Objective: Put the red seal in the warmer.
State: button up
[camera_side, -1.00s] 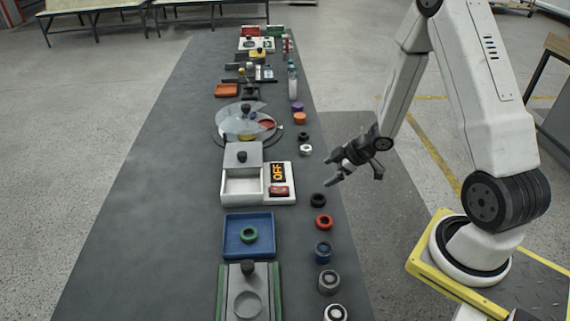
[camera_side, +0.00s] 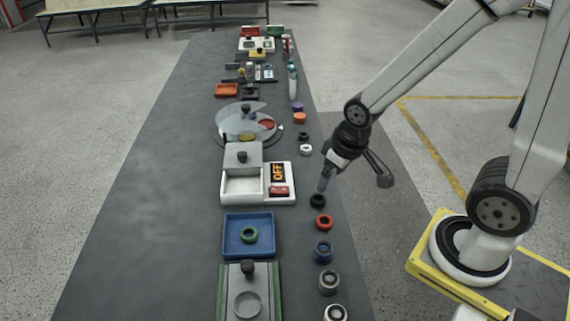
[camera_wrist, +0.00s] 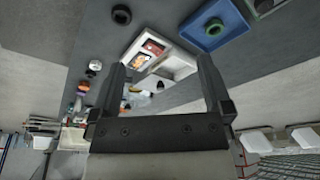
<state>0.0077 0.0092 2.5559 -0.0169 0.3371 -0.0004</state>
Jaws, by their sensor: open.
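The red seal (camera_side: 324,222) is a red ring lying flat in the row of small parts along the table's right side. The warmer (camera_side: 280,201) is a white box left of that row, with a display reading OFF and a red switch. Its grey knobbed lid (camera_side: 243,154) sits toward the back, leaving the front compartment uncovered and seemingly empty. The warmer also shows in the wrist view (camera_wrist: 182,62). My gripper (camera_side: 354,182) is open and empty, above and behind the red seal, near the black ring. In the wrist view my fingers (camera_wrist: 162,65) hold nothing; I cannot see the red seal there.
A black ring (camera_side: 318,200) lies just behind the red seal, and a blue ring (camera_side: 323,250) in front. A blue tray (camera_side: 228,248) holding a green ring stands before the warmer. A clear-covered round dish (camera_side: 228,126) is behind it. The table's left side is bare.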

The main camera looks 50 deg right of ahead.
jog(key=shift+s+a, duration=0.15)
jog(key=shift+s, duration=0.05)
dwell(0.4)
jog(key=m+g+y, duration=0.2)
jog(key=m+y, duration=0.2)
jog(key=m, duration=1.4)
send_near(325, 220)
jog(key=shift+w+f+m+y, duration=0.2)
jog(key=shift+f+m+y, duration=0.1)
jog(key=shift+f+m, duration=0.5)
jog(key=shift+x, duration=1.2)
jog(key=shift+a, duration=0.15)
jog(key=shift+x, duration=2.55)
